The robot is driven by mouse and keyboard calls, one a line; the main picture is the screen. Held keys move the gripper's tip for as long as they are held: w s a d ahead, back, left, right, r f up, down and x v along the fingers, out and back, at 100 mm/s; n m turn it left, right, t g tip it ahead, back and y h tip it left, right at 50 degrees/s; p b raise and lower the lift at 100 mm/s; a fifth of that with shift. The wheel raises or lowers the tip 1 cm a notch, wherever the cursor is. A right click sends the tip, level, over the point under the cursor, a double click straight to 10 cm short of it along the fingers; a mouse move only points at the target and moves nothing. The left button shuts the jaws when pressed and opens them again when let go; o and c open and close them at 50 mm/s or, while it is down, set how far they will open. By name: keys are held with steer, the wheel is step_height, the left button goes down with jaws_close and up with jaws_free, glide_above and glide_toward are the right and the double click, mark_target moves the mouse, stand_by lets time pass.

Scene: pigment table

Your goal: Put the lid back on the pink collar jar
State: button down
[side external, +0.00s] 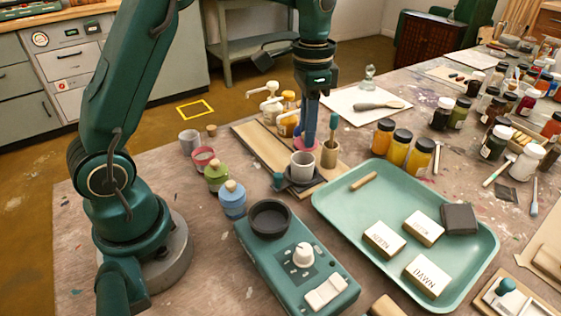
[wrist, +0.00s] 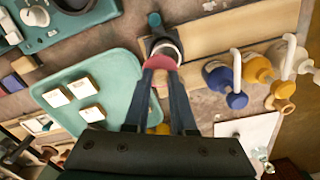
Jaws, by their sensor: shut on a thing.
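The pink collar jar (side external: 203,158) stands open at the left of the table in the side view, its pinkish-red collar around a pale mouth. It is not visible in the wrist view. My gripper (side external: 308,132) points down, shut on the lid (side external: 304,144), a pink disc with a tan knob. In the wrist view my gripper (wrist: 160,88) has the tan knob between its fingertips, with the pink disc (wrist: 160,62) beyond. The lid is over or beside a white-grey cup (side external: 303,165) in a dark holder; I cannot tell whether they touch.
A green jar (side external: 216,180) and a blue jar (side external: 232,203), both stoppered, stand near the pink one, with a grey cup (side external: 189,140) and a cork (side external: 211,130) behind. A teal tray (side external: 330,200) lies right.

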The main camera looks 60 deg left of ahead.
steer(key=shift+s+a, duration=0.15)
steer(key=shift+a, duration=0.05)
steer(key=s+a+n, duration=0.6)
steer(key=s+a, duration=0.9)
steer(key=shift+s+a+f, duration=0.1)
steer(key=shift+f, duration=2.45)
steer(key=shift+f, duration=0.15)
steer(key=c, duration=0.7)
jaws_free()
steer(key=shift+o, duration=0.5)
